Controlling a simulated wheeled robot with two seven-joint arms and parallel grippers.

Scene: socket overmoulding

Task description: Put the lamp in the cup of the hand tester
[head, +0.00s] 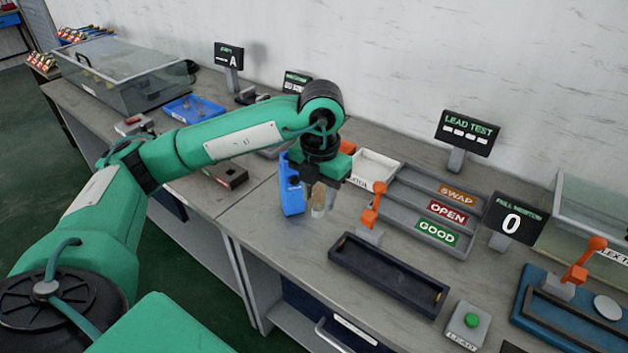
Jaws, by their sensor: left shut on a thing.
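My left gripper (321,200) points down over the bench in the middle of the head view. It is shut on a small pale, tan piece (318,211), likely the lamp; the fingers hide most of it. A blue upright device (291,190), likely the hand tester, stands just left of the fingers, its top partly behind the gripper. I cannot make out its cup, or whether the held piece touches it. My right gripper is not in view.
An orange-handled clamp (374,208) and a long dark tray (388,275) are right of the gripper. Grey bins marked SWAP, OPEN and GOOD (474,206) lie behind. A white box (376,168) is close by. The bench front below the gripper is clear.

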